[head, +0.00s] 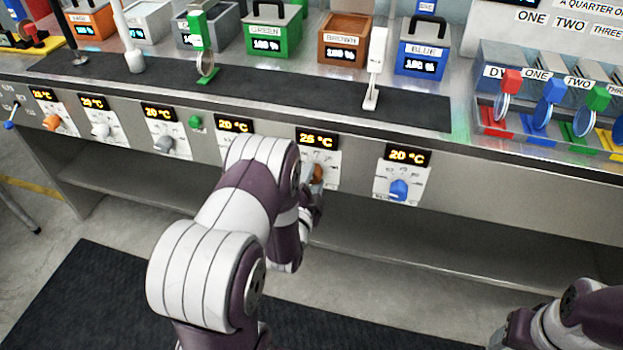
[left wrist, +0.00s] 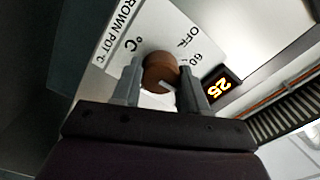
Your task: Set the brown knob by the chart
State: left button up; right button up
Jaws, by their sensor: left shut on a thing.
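The brown knob (head: 318,173) is on a white dial plate on the front of the bench, below a display (head: 317,140) that reads about 25 °C. In the left wrist view the brown knob (left wrist: 160,70) sits between my two fingers, with a pale pointer mark on its face. The plate (left wrist: 130,40) there reads BROWN POT °C, OFF and 60, and its display (left wrist: 222,88) shows 25. My left gripper (left wrist: 161,85) is shut on the knob. Part of a chart (head: 570,20) shows at the top right, with ONE, TWO, THREE; its edge is cut off.
The blue knob (head: 398,190) is to the right, its display at 20 °C. The brown pot (head: 345,38) stands on the bench between the green pot (head: 273,35) and blue pot (head: 422,52). My right arm shows at the lower right, its fingers unclear.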

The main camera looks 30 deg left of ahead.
pick_arm(q)
jog(key=m, duration=0.4)
jog(key=shift+m, duration=2.2)
jog(key=o, duration=1.1)
jog(key=shift+c, duration=0.2)
jog(key=shift+f, duration=0.1)
